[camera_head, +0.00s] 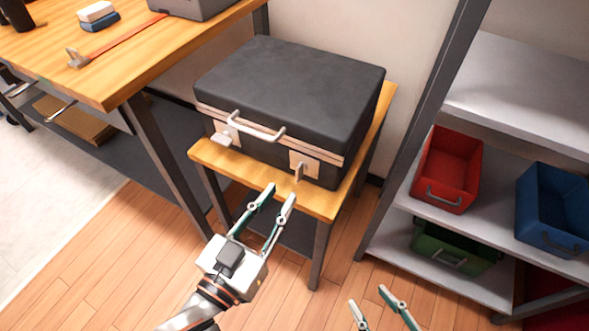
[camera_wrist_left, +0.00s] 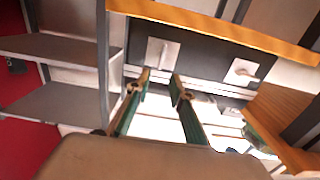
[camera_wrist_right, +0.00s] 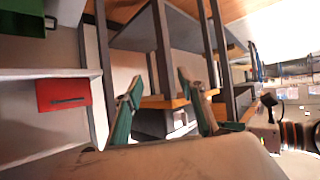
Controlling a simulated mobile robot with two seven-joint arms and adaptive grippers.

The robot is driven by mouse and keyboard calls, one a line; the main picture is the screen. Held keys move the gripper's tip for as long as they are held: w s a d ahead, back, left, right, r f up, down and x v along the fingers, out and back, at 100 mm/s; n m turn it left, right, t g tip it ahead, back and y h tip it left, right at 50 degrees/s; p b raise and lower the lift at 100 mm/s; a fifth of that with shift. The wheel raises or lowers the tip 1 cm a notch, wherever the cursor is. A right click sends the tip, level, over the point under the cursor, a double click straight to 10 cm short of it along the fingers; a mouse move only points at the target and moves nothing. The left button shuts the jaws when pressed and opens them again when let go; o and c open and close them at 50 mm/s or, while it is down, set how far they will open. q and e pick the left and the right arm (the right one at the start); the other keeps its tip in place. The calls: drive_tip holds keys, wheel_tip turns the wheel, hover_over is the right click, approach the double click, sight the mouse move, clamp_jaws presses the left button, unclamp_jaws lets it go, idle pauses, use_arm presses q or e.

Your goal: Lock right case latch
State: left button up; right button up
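A black hard case (camera_head: 290,85) lies closed-looking on a small wooden table, with a white front handle (camera_head: 256,127). Its right latch (camera_head: 303,165) is a pale plate with a lever standing roughly upright; it also shows in the left wrist view (camera_wrist_left: 163,52). The left latch (camera_head: 225,135) has its lever turned sideways, also visible in the left wrist view (camera_wrist_left: 242,70). My left gripper (camera_head: 281,193) is open and empty, its fingertips just in front of and below the right latch, apparently apart from it. My right gripper (camera_head: 368,294) is open and empty, low in front.
The small table (camera_head: 325,205) has a narrow bare front edge below the latches. A workbench (camera_head: 110,75) stands at the left. A grey shelf (camera_head: 390,225) at the right holds red (camera_head: 446,170), green (camera_head: 455,246) and blue (camera_head: 555,210) bins. The floor in front is clear.

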sight(297, 171)
use_arm(q)
drive_tip(key=b+x, duration=0.1)
drive_tip(key=x, duration=0.6)
drive_tip(key=shift+w+d+r, duration=0.1)
drive_tip(key=shift+w+d, duration=0.05)
drive_tip(key=shift+w, duration=0.1)
clamp_jaws()
use_arm(e)
drive_tip(key=shift+w+a+r, duration=0.45)
drive_tip(key=shift+a+r, duration=0.05)
drive_tip(key=shift+r, duration=0.15)
